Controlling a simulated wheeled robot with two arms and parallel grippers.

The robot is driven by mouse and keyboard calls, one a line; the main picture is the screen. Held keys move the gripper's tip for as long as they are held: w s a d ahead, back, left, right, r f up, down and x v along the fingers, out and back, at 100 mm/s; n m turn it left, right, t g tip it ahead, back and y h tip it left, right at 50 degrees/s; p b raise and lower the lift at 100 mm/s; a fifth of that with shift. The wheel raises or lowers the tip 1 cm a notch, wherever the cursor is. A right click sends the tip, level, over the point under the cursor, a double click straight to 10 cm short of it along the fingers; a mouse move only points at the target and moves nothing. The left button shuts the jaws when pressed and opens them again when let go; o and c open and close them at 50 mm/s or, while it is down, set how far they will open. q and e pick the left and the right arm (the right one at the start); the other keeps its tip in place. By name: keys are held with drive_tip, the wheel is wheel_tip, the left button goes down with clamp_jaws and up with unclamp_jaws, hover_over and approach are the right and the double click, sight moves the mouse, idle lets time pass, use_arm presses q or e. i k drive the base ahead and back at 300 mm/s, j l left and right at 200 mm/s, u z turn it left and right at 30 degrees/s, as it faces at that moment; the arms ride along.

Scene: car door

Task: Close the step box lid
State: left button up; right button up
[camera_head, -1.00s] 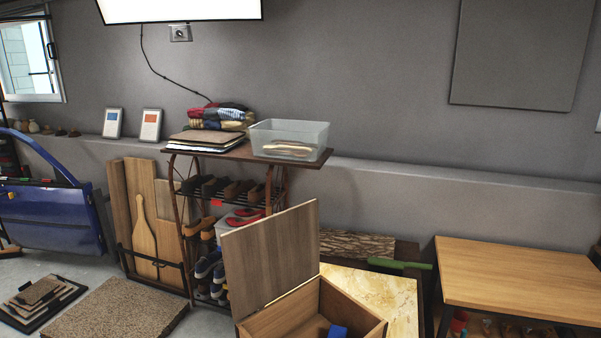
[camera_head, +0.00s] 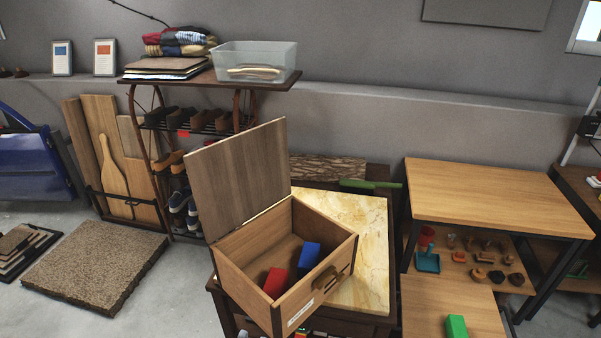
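The step box (camera_head: 255,262) is a wooden box on a small table with a pale marble-like top (camera_head: 366,250). Its lid (camera_head: 238,180) stands open, raised upright and tilted at the box's left-back edge. Inside the box lie a red block (camera_head: 275,283) and a blue block (camera_head: 308,258). Neither of my grippers shows in the head view.
A shoe rack (camera_head: 205,128) stands behind the box at left, with a clear plastic bin (camera_head: 254,63) on top. A wooden table (camera_head: 495,198) stands at right. A green block (camera_head: 456,327) sits on a lower wooden surface at the front right. A stone slab (camera_head: 95,268) lies on the floor at left.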

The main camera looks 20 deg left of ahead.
sight(233, 179)
drive_tip(key=j+z, duration=0.7)
drive_tip(key=j, duration=0.2)
drive_tip(key=j+z, duration=0.35)
drive_tip(key=k+j, duration=0.1)
drive_tip(key=j, duration=0.35)
drive_tip(key=j+z, duration=0.1)
drive_tip(key=j, duration=0.35)
drive_tip(key=k+j, duration=0.15)
drive_tip(key=j, duration=0.25)
drive_tip(key=k+j+z, duration=0.1)
drive_tip(key=j, duration=0.35)
drive_tip(key=k+j, duration=0.1)
drive_tip(key=j, duration=0.35)
drive_tip(key=k+j+z, duration=0.1)
drive_tip(key=j, duration=0.3)
drive_tip(key=k+j, duration=0.15)
drive_tip(key=j, duration=0.3)
drive_tip(key=i+z, duration=0.05)
